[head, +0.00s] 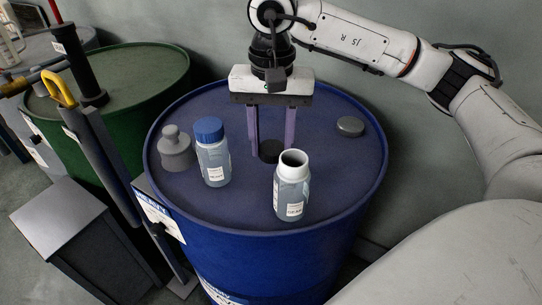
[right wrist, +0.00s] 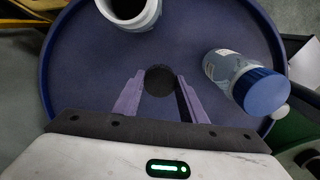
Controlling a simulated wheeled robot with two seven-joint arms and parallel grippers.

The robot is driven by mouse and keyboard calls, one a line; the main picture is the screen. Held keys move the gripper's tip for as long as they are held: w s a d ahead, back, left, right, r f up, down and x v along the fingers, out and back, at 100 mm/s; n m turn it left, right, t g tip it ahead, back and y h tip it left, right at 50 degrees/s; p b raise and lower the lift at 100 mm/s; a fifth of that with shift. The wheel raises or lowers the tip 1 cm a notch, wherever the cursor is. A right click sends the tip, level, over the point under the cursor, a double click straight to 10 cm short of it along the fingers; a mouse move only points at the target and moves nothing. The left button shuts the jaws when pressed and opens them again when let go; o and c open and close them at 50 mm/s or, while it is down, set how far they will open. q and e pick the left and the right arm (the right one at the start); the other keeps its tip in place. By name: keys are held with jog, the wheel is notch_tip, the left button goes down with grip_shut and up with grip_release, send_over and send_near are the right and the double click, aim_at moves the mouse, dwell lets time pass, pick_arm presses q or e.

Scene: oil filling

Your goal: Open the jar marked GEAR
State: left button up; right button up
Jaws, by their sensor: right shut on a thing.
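Two clear plastic jars stand upright on the blue drum (head: 330,190). One jar (head: 213,160) has a blue cap (head: 208,130) on; it also shows in the right wrist view (right wrist: 222,66). The other jar (head: 291,190) is open, with a bare white rim; it also shows in the right wrist view (right wrist: 143,20). Their labels are too small to read surely. My right gripper (head: 271,150) points down behind the open jar, shut on a dark round cap (right wrist: 159,80) close to the drum top. My left gripper is out of view.
A grey stepped fitting (head: 175,150) stands left of the capped jar. A flat grey round piece (head: 350,127) sits on the drum top at the right. A green drum (head: 130,75) with a dark upright tube stands at the left, near a grey box (head: 60,210).

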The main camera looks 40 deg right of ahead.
aim_at(272, 147)
jog(key=shift+f, duration=1.85)
jog(key=shift+f, duration=0.1)
jog(key=o, duration=1.2)
notch_tip(272, 147, up, 12)
jog(key=shift+r+p, duration=0.15)
jog(key=shift+p, duration=0.35)
